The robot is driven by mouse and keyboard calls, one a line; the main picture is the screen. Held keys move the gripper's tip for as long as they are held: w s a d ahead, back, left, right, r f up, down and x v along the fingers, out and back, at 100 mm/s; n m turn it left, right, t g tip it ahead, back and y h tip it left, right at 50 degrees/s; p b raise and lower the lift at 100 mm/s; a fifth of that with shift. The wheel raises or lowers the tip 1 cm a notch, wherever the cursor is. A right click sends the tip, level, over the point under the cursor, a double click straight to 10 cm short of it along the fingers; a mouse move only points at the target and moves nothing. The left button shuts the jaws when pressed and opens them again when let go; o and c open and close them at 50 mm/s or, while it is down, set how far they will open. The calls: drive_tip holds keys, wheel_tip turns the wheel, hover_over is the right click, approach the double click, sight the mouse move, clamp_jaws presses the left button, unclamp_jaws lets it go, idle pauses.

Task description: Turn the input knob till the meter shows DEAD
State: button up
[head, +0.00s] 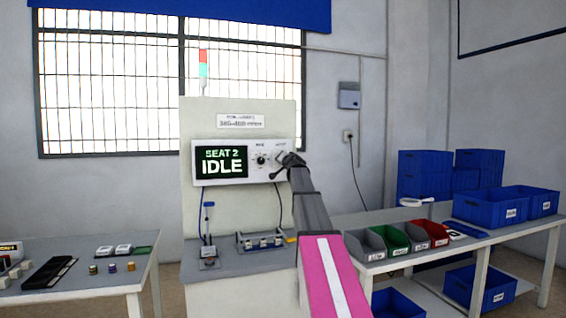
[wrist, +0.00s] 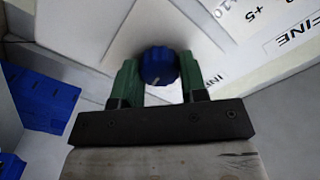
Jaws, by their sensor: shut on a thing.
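The meter (head: 221,162) on the panel (head: 244,182) reads "SEAT 2 IDLE" in the head view. A black knob (head: 261,160) sits just right of the screen. My gripper (head: 286,162) is at the panel's right side, at the end of my outstretched arm, and covers what lies behind it there. In the wrist view, a round blue knob (wrist: 158,65) with a pale pointer mark sits between the two green fingers of my gripper (wrist: 159,82). The fingers are closed on the knob's sides. The knob itself is hidden by my gripper in the head view.
Below the panel are cables and a small fixture (head: 264,241) on the bench. A left table (head: 75,257) holds small parts. On the right, a table (head: 425,238) carries colored bins (head: 392,237) and blue crates (head: 489,208). Printed labels "FINE" (wrist: 296,31) show beside the knob.

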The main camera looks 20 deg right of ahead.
idle(0.4)
drive_tip(key=o, duration=0.9)
drive_tip(key=s, duration=1.1)
drive_tip(key=shift+d, duration=0.2)
